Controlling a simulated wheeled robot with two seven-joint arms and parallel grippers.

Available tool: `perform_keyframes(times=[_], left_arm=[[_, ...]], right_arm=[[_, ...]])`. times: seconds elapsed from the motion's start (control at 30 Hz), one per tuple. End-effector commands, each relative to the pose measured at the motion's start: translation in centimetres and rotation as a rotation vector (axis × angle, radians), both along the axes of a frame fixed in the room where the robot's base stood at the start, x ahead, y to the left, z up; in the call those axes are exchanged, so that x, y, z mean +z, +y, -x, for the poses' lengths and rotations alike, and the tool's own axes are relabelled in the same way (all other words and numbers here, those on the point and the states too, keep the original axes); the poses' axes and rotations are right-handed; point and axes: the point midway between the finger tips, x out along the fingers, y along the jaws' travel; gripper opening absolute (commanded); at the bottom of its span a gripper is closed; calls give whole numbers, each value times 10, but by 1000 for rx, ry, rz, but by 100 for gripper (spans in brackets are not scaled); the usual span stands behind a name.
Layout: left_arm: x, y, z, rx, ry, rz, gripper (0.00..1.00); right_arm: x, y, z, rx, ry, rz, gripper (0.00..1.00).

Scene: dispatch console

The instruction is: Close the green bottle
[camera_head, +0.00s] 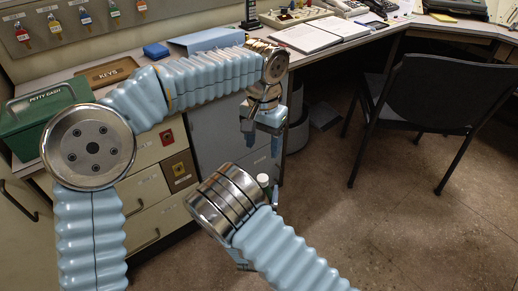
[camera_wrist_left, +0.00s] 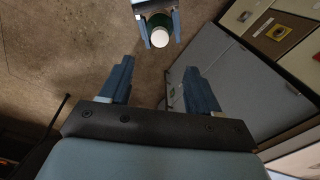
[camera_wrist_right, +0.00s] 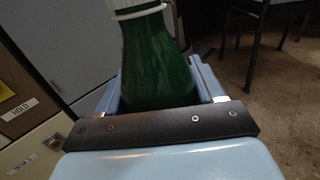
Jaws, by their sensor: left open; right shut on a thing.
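The green bottle (camera_wrist_right: 158,60) is between the fingers of my right gripper (camera_wrist_right: 160,78), which is shut on it. Its white cap (camera_wrist_right: 138,8) is at the top edge of the right wrist view, partly cut off. In the left wrist view the white cap (camera_wrist_left: 160,40) faces the camera. In the head view the white cap (camera_head: 263,179) shows just past my right wrist, which hides most of the bottle. I cannot tell how tightly the cap sits. My left gripper (camera_head: 261,141) is open and empty, pointing down above the bottle, apart from it.
The desk with drawers (camera_head: 160,187) stands at the left, with a green petty cash box (camera_head: 45,115) and an open binder (camera_head: 315,33) on it. A dark chair (camera_head: 435,90) stands at the right. The floor (camera_head: 400,220) in front is clear.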

Motion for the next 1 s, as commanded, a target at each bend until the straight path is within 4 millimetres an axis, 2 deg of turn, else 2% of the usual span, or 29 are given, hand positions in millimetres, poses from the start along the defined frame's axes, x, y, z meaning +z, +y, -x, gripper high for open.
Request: perform_keyframes(times=[0.2,0.27,0.33,0.37,0.47,0.53,0.57,0.6,0.7,0.8,0.9,1.0], left_arm=[[-3,2,-1,1,4,-4,62],[-12,7,-3,5,17,-16,62],[-33,19,-8,12,48,-45,62],[-46,27,-11,17,68,-61,62],[-104,64,-17,33,156,-125,62],[-156,94,-12,43,234,-154,62],[-180,105,-7,47,265,-151,62],[-214,116,3,55,297,-123,62],[-272,114,32,102,307,18,62],[-315,110,62,185,298,146,62],[-347,109,93,294,273,252,62],[-370,115,123,420,234,325,62]], right_arm=[[0,0,0,0,-1,0,0],[0,0,0,0,-1,0,0],[0,0,0,0,-1,0,0],[0,0,0,0,-1,0,0],[0,0,0,0,-1,0,0],[0,0,0,0,-1,0,0],[0,0,0,0,-1,0,0],[0,0,0,0,-1,0,0],[0,0,0,0,-1,0,0],[0,0,0,0,-1,0,0],[0,0,0,0,-1,0,0],[0,0,0,0,-1,0,0]])
